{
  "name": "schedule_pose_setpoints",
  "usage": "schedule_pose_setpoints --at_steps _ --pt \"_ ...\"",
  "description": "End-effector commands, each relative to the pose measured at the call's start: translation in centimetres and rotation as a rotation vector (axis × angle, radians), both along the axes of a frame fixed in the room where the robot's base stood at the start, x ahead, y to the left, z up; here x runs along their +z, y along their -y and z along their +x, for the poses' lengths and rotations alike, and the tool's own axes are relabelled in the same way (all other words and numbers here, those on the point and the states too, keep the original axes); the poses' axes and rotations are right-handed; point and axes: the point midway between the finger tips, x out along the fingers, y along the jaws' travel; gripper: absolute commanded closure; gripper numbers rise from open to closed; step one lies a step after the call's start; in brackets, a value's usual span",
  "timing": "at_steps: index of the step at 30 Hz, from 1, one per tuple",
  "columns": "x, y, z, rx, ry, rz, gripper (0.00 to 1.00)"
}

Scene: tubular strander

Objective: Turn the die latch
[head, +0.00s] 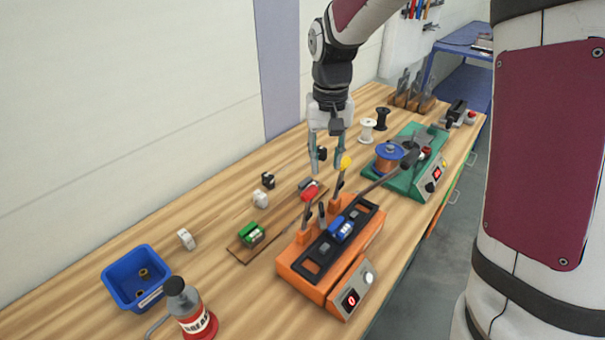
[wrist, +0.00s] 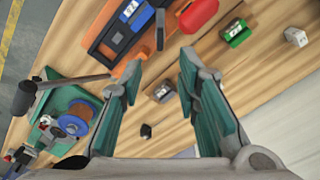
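My gripper (head: 329,160) hangs over the bench just behind the orange machine (head: 330,283). In the wrist view my gripper (wrist: 160,62) has its two teal-padded fingers wide apart with nothing between them. The orange machine has a black top plate with a blue block (head: 341,229) in it. Two levers stand at its back edge, one with a red knob (head: 310,194), one with a yellow knob (head: 345,162). The yellow knob is close to the fingertips; contact cannot be told. The red knob (wrist: 198,14) shows beyond the fingers in the wrist view. Which part is the die latch is unclear.
A wooden board with a green block (head: 252,235) lies left of the orange machine. A green machine (head: 412,184) with a copper spool (head: 388,156) stands on the right. A blue bin (head: 138,278) and a red-labelled bottle (head: 192,312) are at front left.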

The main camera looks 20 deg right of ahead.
Motion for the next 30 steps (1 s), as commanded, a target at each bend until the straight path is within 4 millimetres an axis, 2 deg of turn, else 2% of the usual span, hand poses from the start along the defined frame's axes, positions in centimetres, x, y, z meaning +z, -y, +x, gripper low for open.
schedule_pose_setpoints --at_steps 8,24,30 --pt "-2.3 0.0 0.6 -0.009 -0.021 0.003 0.7" --pt "-12.0 0.0 0.4 -0.008 -0.022 0.004 0.7" --pt "-14.2 0.0 0.6 -0.007 -0.019 0.003 0.7"
